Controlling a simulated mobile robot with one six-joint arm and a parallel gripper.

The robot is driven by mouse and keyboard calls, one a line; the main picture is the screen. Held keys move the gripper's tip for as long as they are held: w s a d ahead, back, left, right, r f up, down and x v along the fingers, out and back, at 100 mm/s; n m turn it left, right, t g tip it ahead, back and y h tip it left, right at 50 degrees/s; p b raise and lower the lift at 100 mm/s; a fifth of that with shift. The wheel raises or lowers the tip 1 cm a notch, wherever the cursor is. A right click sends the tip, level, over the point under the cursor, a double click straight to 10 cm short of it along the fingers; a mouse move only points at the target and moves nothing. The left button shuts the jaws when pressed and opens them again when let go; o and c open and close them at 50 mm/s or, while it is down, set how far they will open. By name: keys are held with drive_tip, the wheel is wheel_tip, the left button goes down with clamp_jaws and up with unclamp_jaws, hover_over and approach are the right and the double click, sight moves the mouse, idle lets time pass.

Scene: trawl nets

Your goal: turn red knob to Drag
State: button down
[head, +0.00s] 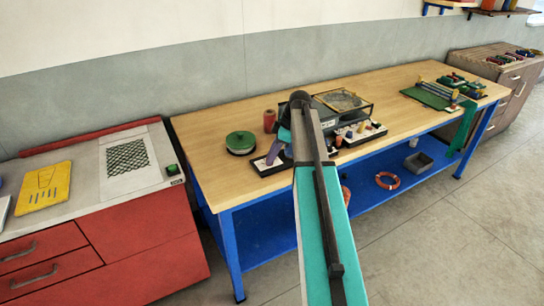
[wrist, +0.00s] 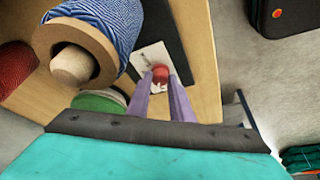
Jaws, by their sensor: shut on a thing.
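The red knob (wrist: 160,73) sits on a white plate (wrist: 146,56) with a dark base in the wrist view. My gripper (wrist: 161,84) has two purple fingers, closed on the knob from both sides. The knob's pointer direction and any Drag label cannot be read. In the head view my gripper (head: 276,153) reaches down over the dark base (head: 262,165) near the bench's left part; the knob is hidden there.
A spool of blue-white twine (wrist: 118,18) and a red spool (wrist: 16,66) are close to the left of my fingers. A green reel (head: 240,142) lies left of the base on the wooden bench (head: 222,105). A clear-topped box (head: 343,101) and small parts stand to the right.

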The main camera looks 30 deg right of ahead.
drive_tip(key=m, duration=0.1)
drive_tip(key=m+h, duration=0.1)
drive_tip(key=m, duration=0.1)
drive_tip(key=m+t+b, duration=0.1)
drive_tip(key=m, duration=0.1)
drive_tip(key=shift+s+a, duration=0.25)
drive_tip(key=shift+s, duration=0.05)
drive_tip(key=m+t+h, duration=0.1)
drive_tip(key=m+h, duration=0.1)
drive_tip(key=m, duration=0.2)
drive_tip(key=shift+a+m, duration=0.1)
drive_tip(key=shift+m, duration=0.3)
drive_tip(key=c, duration=1.6)
unclamp_jaws()
drive_tip(key=shift+r, duration=0.1)
drive_tip(key=shift+b+v, duration=1)
drive_tip(key=shift+v, duration=5.75)
drive_tip(key=shift+a, duration=0.15)
